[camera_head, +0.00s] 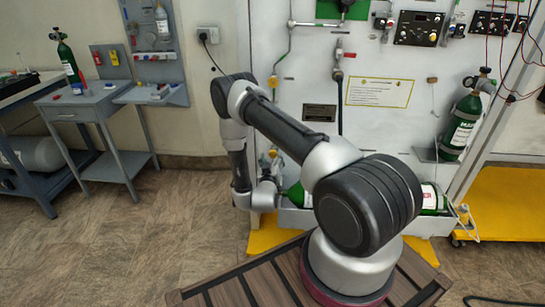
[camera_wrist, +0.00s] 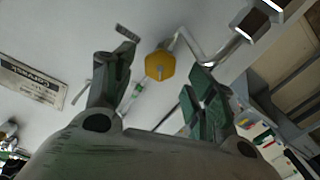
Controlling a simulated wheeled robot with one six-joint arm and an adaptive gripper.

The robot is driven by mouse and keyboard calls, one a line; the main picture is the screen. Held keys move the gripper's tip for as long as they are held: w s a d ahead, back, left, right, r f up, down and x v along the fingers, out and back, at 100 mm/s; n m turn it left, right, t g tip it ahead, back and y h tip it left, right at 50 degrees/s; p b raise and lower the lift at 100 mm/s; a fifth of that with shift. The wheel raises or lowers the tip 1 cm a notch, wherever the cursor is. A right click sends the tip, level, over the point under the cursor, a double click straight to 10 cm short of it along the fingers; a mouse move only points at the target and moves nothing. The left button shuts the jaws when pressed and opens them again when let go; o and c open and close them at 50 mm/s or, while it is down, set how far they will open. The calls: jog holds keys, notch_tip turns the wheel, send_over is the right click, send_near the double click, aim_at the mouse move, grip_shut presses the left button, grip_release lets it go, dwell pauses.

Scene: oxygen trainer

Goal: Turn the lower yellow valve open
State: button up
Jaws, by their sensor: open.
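In the wrist view a yellow valve (camera_wrist: 160,66) with a hexagonal face sits on a thin pipe. My gripper (camera_wrist: 163,58) is open, with one finger on each side of the valve. I cannot tell how far the fingertips are from it, but a gap shows on both sides. In the head view the lower yellow valve (camera_head: 273,153) shows small on the panel's left pipe, just above the end of my arm. An upper yellow valve (camera_head: 273,81) is higher on that pipe. My fingers are hard to make out in the head view.
The white trainer panel (camera_head: 322,95) stands behind the valves. A white tray (camera_head: 296,217) with green cylinders (camera_head: 432,200) is below. Another green cylinder (camera_head: 463,127) stands at right. A grey side table (camera_head: 85,105) is at left, with open floor before it.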

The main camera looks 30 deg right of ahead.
jog(key=v, duration=0.9)
